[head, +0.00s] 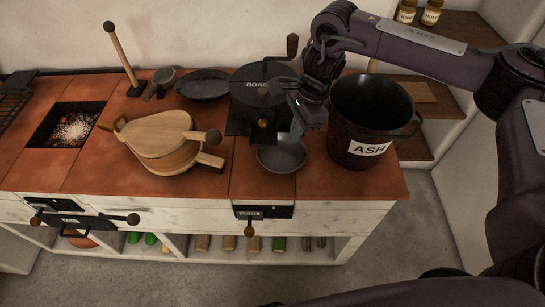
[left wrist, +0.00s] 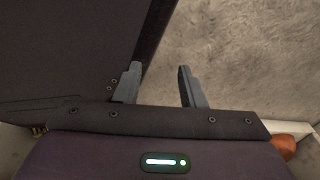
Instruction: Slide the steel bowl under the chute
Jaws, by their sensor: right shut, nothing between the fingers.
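The steel bowl (head: 281,154) sits on the tiled counter near its front edge, in front of the dark roaster (head: 262,86). The bowl looks empty. The roaster's chute (head: 262,131) shows at its front, just behind and left of the bowl; how far the bowl lies beneath it I cannot tell. My right gripper (head: 297,122) is shut and empty, pointing down at the bowl's back right rim; whether it touches the rim is unclear. My left gripper (left wrist: 157,85) shows only in the left wrist view, open and empty with its fingers apart, over the floor.
The black ASH bucket (head: 368,120) stands close to the right of the bowl and my right gripper. A dark pan (head: 204,84) lies behind. An ember pit (head: 66,126) is at the far left.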

